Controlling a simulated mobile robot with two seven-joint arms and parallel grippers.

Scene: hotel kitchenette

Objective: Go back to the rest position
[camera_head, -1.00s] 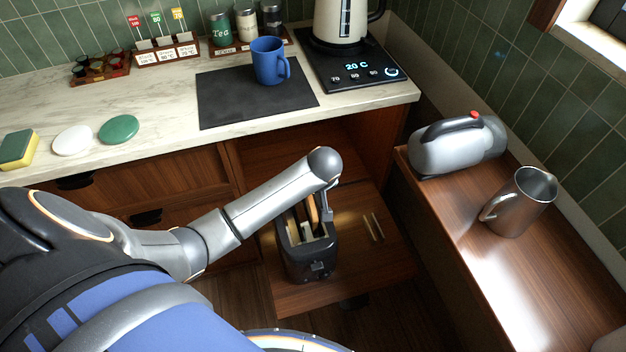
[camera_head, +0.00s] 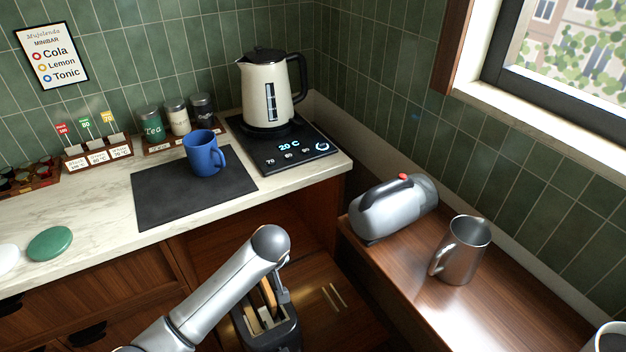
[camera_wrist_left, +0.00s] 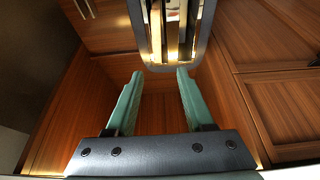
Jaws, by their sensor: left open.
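My left arm comes in from the lower left in the head view, and its left gripper (camera_head: 284,287) is partly hidden by the wrist, beside the slots of the black toaster (camera_head: 285,338). In the left wrist view the two green fingers of the left gripper (camera_wrist_left: 158,76) are apart with nothing between them. The toaster (camera_wrist_left: 160,66) is just ahead of the fingertips there. Slices of bread (camera_head: 268,293) stand in the toaster's slots. My right gripper is not in view.
The toaster stands on a low wooden shelf (camera_head: 312,318) with two thin sticks (camera_head: 334,297). The counter holds a blue mug (camera_head: 204,157) on a dark mat (camera_head: 160,205) and a kettle (camera_head: 262,95). A silver appliance (camera_head: 390,212) and metal pitcher (camera_head: 463,255) stand on the right ledge.

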